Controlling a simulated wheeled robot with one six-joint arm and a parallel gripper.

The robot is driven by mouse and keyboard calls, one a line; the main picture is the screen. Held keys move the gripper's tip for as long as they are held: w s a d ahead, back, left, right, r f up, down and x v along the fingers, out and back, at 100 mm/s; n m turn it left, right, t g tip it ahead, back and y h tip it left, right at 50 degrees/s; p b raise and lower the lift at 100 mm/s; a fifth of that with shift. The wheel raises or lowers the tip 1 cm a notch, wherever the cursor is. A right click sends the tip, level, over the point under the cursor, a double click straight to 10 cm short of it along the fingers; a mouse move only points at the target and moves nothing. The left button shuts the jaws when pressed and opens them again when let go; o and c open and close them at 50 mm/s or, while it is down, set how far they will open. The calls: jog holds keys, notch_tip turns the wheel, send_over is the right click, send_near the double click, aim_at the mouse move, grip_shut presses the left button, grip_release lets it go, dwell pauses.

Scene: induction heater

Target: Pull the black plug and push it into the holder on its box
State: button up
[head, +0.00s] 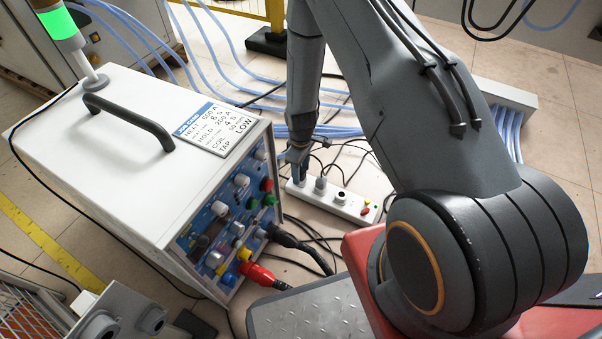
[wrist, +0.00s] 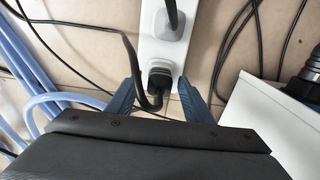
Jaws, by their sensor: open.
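The black plug (wrist: 160,76) sits in the near end of a white power strip (wrist: 152,50), with its black cable curving away to the left. My gripper (wrist: 158,88) is open, with one blue finger on each side of the plug and visible gaps between. In the head view, my gripper (head: 297,168) points down at the left end of the strip (head: 351,208) and mostly hides the plug there. The white box of the heater (head: 120,150) stands left of the strip. I cannot make out a holder for the plug.
A grey plug (wrist: 169,22) sits farther along the strip. Loose black cables lie around it, and blue hoses (wrist: 30,75) run at the left in the wrist view. The heater's front has knobs, a black connector (head: 283,236) and a red connector (head: 256,273).

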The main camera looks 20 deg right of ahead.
aim_at(301, 168)
dwell(0.8)
grip_shut()
jog(key=shift+r, duration=0.15)
jog(key=shift+r+p, duration=2.25)
jog(key=shift+r, duration=0.65)
